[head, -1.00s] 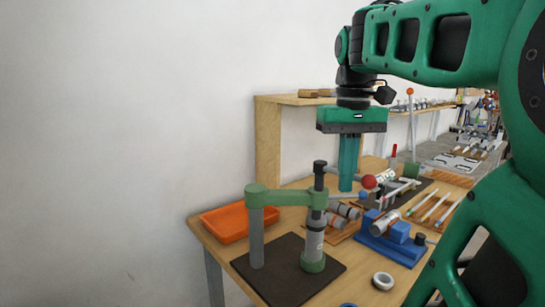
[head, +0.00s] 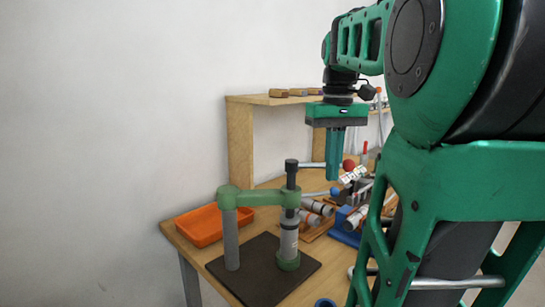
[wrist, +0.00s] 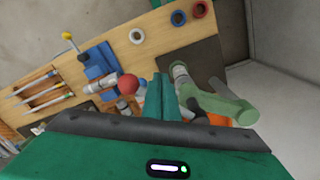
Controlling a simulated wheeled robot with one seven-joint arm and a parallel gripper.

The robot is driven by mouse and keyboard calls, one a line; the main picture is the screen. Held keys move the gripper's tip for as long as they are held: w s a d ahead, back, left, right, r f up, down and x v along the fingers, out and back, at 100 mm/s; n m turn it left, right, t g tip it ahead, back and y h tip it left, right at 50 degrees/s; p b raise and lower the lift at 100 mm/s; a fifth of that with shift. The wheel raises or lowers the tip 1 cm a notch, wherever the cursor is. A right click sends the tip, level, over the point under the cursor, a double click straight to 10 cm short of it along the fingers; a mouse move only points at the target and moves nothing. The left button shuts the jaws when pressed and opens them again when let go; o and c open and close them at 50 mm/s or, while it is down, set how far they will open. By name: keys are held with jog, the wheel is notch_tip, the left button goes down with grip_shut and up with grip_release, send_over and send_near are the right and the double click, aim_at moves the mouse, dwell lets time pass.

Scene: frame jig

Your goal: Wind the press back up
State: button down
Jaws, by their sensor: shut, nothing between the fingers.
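The press (head: 231,198) is a green bridge on two grey columns, standing on a dark mat on the wooden table. Its ram (head: 289,222) is a dark and grey upright post in a green collar. My gripper (head: 333,178) points down, right of the press post and close beside the knob in the picture. Its fingers (wrist: 166,78) are shut and empty. Whether they touch the lever, I cannot tell.
An orange tray (head: 198,229) stands behind the press. A blue fixture (wrist: 99,62) and several grey cylinders lie to its right. A wooden shelf (head: 240,145) stands behind. Loose rings (wrist: 137,36) lie near the table edge. My arm hides the right side.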

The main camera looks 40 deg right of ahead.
jog(key=w+d, duration=0.2)
jog(key=d, duration=0.1)
jog(key=shift+w+d, duration=0.15)
jog(key=shift+w, duration=0.2)
jog(key=w, duration=0.1)
jog(key=w+d, duration=0.2)
jog(key=shift+w, duration=0.3)
jog(key=shift+w+a, duration=0.1)
jog(key=w, duration=0.4)
